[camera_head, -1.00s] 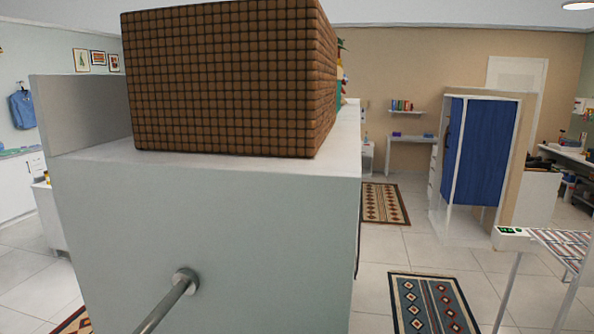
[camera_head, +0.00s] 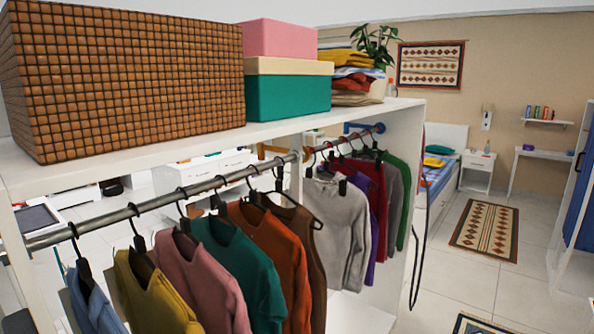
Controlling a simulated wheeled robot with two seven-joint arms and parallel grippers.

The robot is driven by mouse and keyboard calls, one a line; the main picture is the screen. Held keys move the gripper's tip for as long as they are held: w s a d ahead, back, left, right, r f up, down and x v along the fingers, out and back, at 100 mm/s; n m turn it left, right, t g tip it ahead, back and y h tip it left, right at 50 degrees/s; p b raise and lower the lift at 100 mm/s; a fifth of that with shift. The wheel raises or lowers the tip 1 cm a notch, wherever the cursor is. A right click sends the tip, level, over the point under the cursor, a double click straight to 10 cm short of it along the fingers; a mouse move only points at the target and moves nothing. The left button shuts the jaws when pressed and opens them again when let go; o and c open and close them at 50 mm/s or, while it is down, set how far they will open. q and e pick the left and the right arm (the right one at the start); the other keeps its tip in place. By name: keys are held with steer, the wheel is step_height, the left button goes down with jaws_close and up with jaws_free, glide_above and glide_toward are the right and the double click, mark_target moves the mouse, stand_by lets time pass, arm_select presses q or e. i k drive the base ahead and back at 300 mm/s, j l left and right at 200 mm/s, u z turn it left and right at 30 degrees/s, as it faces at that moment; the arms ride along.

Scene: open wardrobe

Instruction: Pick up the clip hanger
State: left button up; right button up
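Several black hangers hang on a metal rail (camera_head: 150,204) in an open wardrobe, most of them carrying shirts. Between the brown shirt (camera_head: 300,230) and the grey shirt (camera_head: 343,225), a dark hanger (camera_head: 308,212) shows partly bare. Small dark clip-like parts show at the grey shirt's shoulders, but I cannot tell for sure which hanger is the clip hanger. Neither of my grippers is in view.
On the wardrobe's top shelf (camera_head: 280,137) stand a brown woven box (camera_head: 130,75), a pink box (camera_head: 285,38), a teal box (camera_head: 288,90) and folded clothes (camera_head: 352,75). Floor is open at right around a patterned rug (camera_head: 486,230).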

mark_target(343, 183)
steer(key=i+l+u, duration=0.3)
steer(key=l, duration=0.35)
steer(key=i+l+u, duration=0.15)
steer(key=l, duration=0.25)
steer(key=i+l+u, duration=0.1)
steer(key=l, duration=0.25)
steer(key=i+l+u, duration=0.15)
steer(key=l, duration=0.25)
steer(key=i+l+u, duration=0.15)
steer(key=l, duration=0.25)
